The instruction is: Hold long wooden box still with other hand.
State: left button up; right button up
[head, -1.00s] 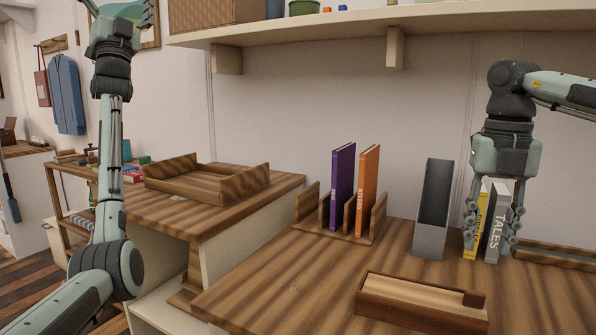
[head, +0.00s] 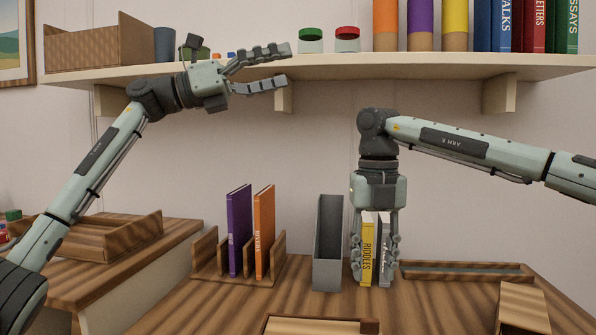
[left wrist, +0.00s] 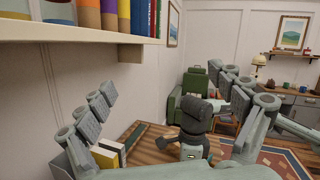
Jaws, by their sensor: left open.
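A long wooden box (head: 320,326) with a dark block at its right end lies at the bottom edge of the head view, partly cut off. My left gripper (head: 288,67) is open and empty, high at the shelf's front edge, well above and away from the box. Its spread fingers also show in the left wrist view (left wrist: 165,105). My right gripper (head: 376,262) points down with fingers on both sides of a yellow book (head: 367,250) marked RIDDLES and a grey book (head: 384,255). I cannot tell whether it grips them.
A grey file holder (head: 328,245) stands left of my right gripper. A wooden rack (head: 208,258) holds a purple and an orange book. A long shallow wooden tray (head: 466,271) and a wooden block (head: 524,308) lie right. The shelf (head: 330,72) overhangs.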

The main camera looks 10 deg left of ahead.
pick_arm(q)
jog(key=d+f+m+g+y, duration=0.2)
jog(key=d+f+y, duration=0.1)
jog(key=d+f, duration=0.5)
jog(key=m+g+y, duration=0.4)
jog(key=y, duration=1.3)
send_over(298, 329)
notch_tip(298, 329, down, 33)
jog(key=shift+r, duration=0.15)
notch_tip(298, 329, down, 6)
jog(key=shift+r, duration=0.1)
jog(key=shift+f, duration=0.75)
jog(key=shift+c, duration=0.2)
jog(key=c, duration=1.4)
